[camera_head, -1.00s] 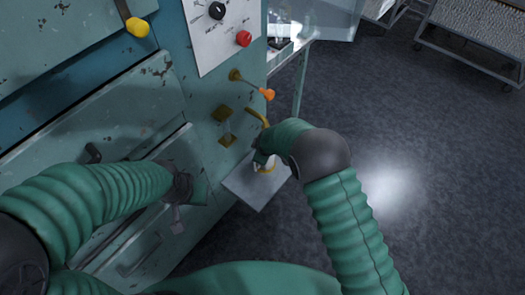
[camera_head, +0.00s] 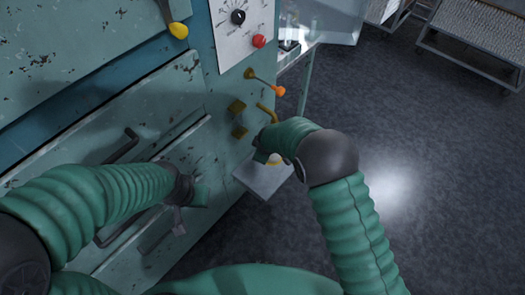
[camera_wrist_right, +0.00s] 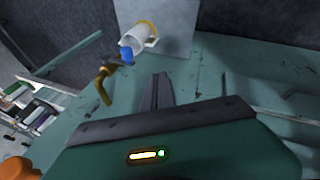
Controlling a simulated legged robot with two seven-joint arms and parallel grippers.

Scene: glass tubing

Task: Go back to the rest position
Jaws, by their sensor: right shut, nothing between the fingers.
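My right gripper (camera_wrist_right: 161,80) is shut and empty in the right wrist view, its fingers together over the green machine surface. In the head view its fingers are hidden behind my right wrist, beside the machine front. A white cup with a yellow rim (camera_wrist_right: 146,38) stands apart beyond the fingertips, with a blue piece at its side. It shows partly behind my right wrist in the head view (camera_head: 274,160). My left gripper (camera_head: 179,222) is low in front of the machine's drawers, and its finger gap is unclear.
The green machine (camera_head: 175,85) fills the left, with a red button (camera_head: 258,41), an orange-tipped lever (camera_head: 279,90), a brass pipe (camera_head: 266,112) and drawer handles jutting out. A small grey shelf (camera_head: 262,180) projects below my right wrist. Dark floor (camera_head: 430,170) is open to the right.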

